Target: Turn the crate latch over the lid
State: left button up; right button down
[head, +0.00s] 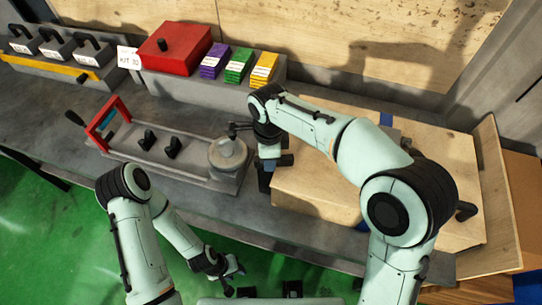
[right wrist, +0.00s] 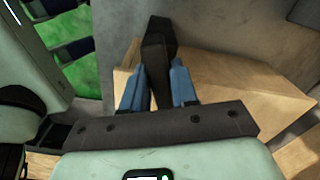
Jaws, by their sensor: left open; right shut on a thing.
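The wooden crate (head: 310,195) stands on the grey bench, with its pale wooden lid (head: 440,150) on top, partly hidden by my right arm. The black latch (right wrist: 157,62) is at the crate's left side. It stands between the blue fingers of my right gripper (right wrist: 158,90), which is shut on it. In the head view my right gripper (head: 268,163) points down at the crate's left edge, and its fingers are hard to make out. My left gripper (head: 234,268) is open and empty, low in front of the bench, away from the crate.
A grey fixture (head: 180,155) with a red frame and a round clear part lies left of the crate. A red box (head: 175,52) and coloured packs (head: 238,66) stand behind. A black handle-like part (head: 466,211) is at the crate's right. A wooden panel (head: 500,185) stands beyond it.

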jog(key=c, duration=1)
grip_release()
jog(key=shift+o, duration=0.2)
pick_arm(q)
jog(key=w+r+p, duration=0.2)
jog(key=shift+w+r, duration=0.35)
jog(key=shift+r, duration=0.05)
pick_arm(e)
notch_tip(320, 180, up, 14)
jog(key=shift+f, duration=0.25)
pick_arm(q)
jog(key=shift+s, duration=0.1)
